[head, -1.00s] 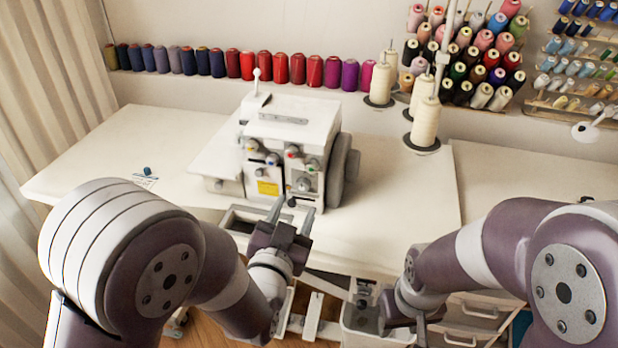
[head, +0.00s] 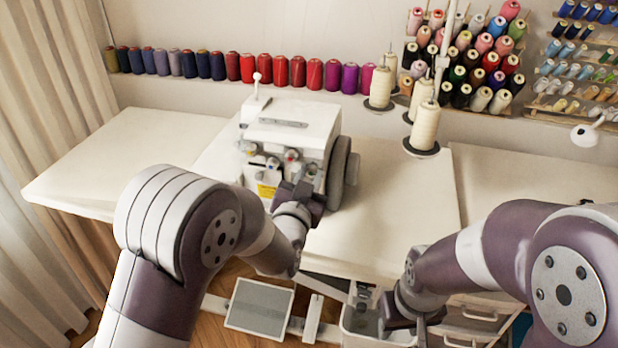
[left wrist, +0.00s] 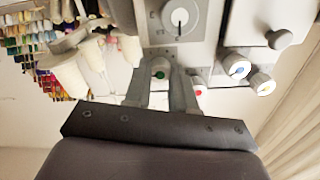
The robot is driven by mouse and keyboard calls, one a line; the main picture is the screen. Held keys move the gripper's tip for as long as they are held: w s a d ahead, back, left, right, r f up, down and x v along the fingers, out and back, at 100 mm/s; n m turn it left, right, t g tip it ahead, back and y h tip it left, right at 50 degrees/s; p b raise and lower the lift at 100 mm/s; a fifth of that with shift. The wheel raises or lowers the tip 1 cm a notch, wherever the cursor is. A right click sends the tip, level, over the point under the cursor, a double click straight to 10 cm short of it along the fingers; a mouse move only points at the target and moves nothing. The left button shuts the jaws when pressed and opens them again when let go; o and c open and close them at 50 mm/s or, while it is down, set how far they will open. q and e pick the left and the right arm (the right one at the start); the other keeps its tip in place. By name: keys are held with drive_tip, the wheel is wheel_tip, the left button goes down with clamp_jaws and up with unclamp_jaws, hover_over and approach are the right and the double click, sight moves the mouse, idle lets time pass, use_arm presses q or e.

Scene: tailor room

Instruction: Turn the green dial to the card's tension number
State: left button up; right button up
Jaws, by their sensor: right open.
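The white serger (head: 298,125) stands on the table, its front partly covered by my left gripper (head: 292,192). In the left wrist view the green dial (left wrist: 160,68) sits between the fingertips of my left gripper (left wrist: 160,76). The fingers stand on either side of it; I cannot tell whether they touch it. The dial's number is too small to read. The card is not visible in either current view; my left arm covers the table where a small paper lay. My right gripper (head: 385,326) is low at the front, over a grey bin, and is open.
Beside the green dial are a red dial (left wrist: 198,86), a blue dial (left wrist: 238,68), a yellow dial (left wrist: 263,84) and a larger white knob (left wrist: 180,17). Cream thread cones (head: 425,125) stand right of the serger.

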use_arm(q)
clamp_jaws()
drive_tip(key=shift+f+n+b, duration=0.15)
drive_tip(key=shift+n+b, duration=1)
drive_tip(key=shift+n, duration=0.05)
drive_tip(key=shift+n+b, duration=1.1)
drive_tip(key=shift+n, duration=0.6)
drive_tip(key=o, duration=0.7)
unclamp_jaws()
